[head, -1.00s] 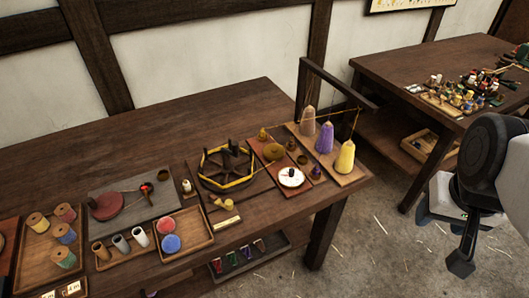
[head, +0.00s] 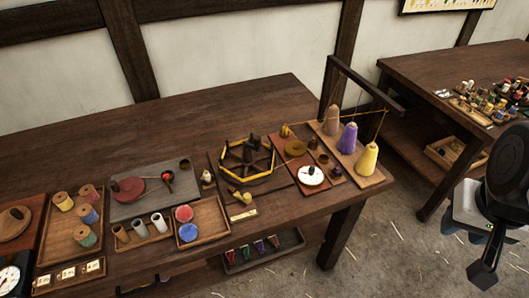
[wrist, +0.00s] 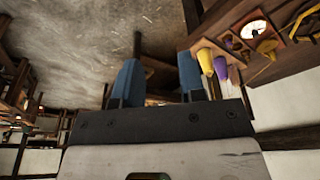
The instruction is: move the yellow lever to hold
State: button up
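A small yellow lever-like piece (head: 240,198) sits on a dark board on the long table, in front of a black reel wound with yellow. A pale label plate (head: 243,213) lies just in front of it; its writing is too small to read. My gripper (head: 484,276) hangs over the floor at the right edge of the head view, well away from the table and the lever. In the wrist view my gripper (wrist: 160,78) has its two blue fingers wide apart with nothing between them. I cannot make out the lever in the wrist view.
Yellow and purple cones (head: 367,160) stand on a board at the table's right end, under a dark post and beam (head: 365,82). A white dial (head: 311,176) lies left of them. A second table (head: 400,75) stands at the right. Floor between is mostly clear.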

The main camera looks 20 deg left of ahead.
jog(key=w+a+f+n, duration=0.2)
jog(key=w+a, duration=0.6)
jog(key=a, duration=0.1)
jog(key=n+g, duration=0.3)
send_over(246, 196)
notch_tip(246, 196, down, 15)
jog(key=shift+w+r, duration=0.15)
jog(key=shift+w, duration=0.05)
jog(key=shift+d+f, duration=0.1)
jog(key=shift+f, duration=0.1)
jog(key=shift+f, duration=5.3)
jog(key=shift+s, duration=0.2)
